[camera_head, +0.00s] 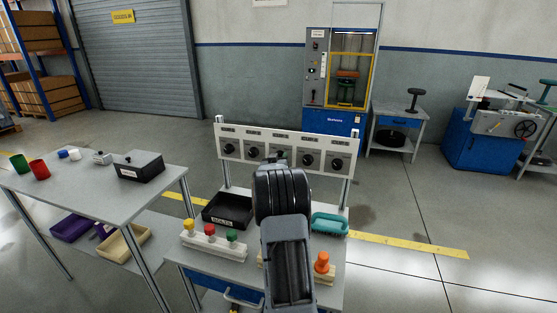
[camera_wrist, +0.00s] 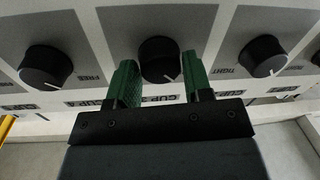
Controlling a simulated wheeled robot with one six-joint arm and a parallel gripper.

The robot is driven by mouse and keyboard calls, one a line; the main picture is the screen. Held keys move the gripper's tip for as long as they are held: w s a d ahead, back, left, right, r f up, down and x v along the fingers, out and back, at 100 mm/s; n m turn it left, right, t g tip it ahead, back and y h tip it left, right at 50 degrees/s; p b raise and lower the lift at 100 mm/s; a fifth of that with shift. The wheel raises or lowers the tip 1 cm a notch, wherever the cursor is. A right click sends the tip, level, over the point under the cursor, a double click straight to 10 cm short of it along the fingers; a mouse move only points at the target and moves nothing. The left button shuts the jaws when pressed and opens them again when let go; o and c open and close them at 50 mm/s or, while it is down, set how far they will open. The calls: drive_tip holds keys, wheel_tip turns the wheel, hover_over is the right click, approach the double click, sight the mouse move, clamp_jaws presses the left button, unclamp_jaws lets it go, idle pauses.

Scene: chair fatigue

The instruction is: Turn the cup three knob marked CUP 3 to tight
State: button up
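A white panel (camera_head: 346,148) on a post frame carries a row of black knobs. In the wrist view the middle knob (camera_wrist: 160,58) sits above a partly covered label reading "CUP". Its white pointer line faces down and slightly right. My gripper (camera_wrist: 160,70) has green fingers spread on either side of this knob, close to its sides; I cannot make out firm contact. A left neighbour knob (camera_wrist: 45,67) and a right neighbour knob (camera_wrist: 262,55) also show, with FREE and TIGHT marks between knobs. In the head view my wrist hides most of the gripper and the middle knob.
Below the panel, the bench holds a black tray (camera_head: 209,212), a block with coloured knobs (camera_head: 211,237), a teal-handled object (camera_head: 330,223) and an orange piece (camera_head: 322,263). A grey table (camera_head: 85,190) stands left. A testing machine (camera_head: 340,80) stands behind.

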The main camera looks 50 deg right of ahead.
drive_tip(key=c, duration=0.5)
drive_tip(key=shift+f+b, duration=0.1)
drive_tip(key=shift+b, duration=0.2)
drive_tip(key=shift+f+m+g+h+b, duration=0.1)
drive_tip(key=shift+m+g+h+b, duration=0.25)
drive_tip(key=shift+m+b, duration=4.15)
drive_tip(key=shift+f+m+g+h+b, duration=0.15)
drive_tip(key=shift+m+h+b, duration=0.4)
drive_tip(key=shift+m+b, duration=3.9)
drive_tip(key=shift+r+m+p, duration=0.1)
drive_tip(key=shift+m+p, duration=0.35)
drive_tip(key=shift+m, duration=0.3)
drive_tip(key=o, duration=0.9)
